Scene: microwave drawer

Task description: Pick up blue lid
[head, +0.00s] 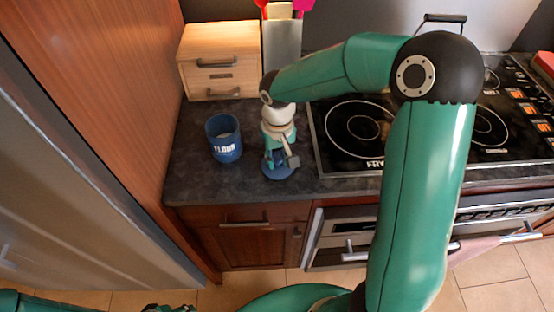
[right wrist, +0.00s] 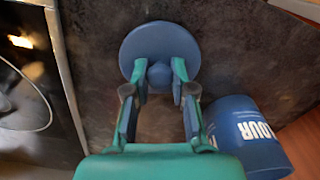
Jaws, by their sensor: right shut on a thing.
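The blue lid (head: 279,170) is a round disc with a knob, over the dark counter to the right of the blue flour canister. In the right wrist view the lid (right wrist: 145,45) shows its disc and round knob. My right gripper (head: 281,160) comes down on the lid from above. In the right wrist view its fingertips (right wrist: 159,76) are on both sides of the knob, shut on it. I cannot tell whether the lid touches the counter. My left gripper is not clearly seen; only part of my left arm shows at the lower left.
The blue flour canister (head: 224,138) stands left of the lid. A wooden drawer box (head: 219,60) and a utensil holder (head: 283,42) are behind. The stove (head: 355,128) is to the right. Bare counter (head: 195,178) lies at the front left, beside a tall wooden cabinet (head: 85,70).

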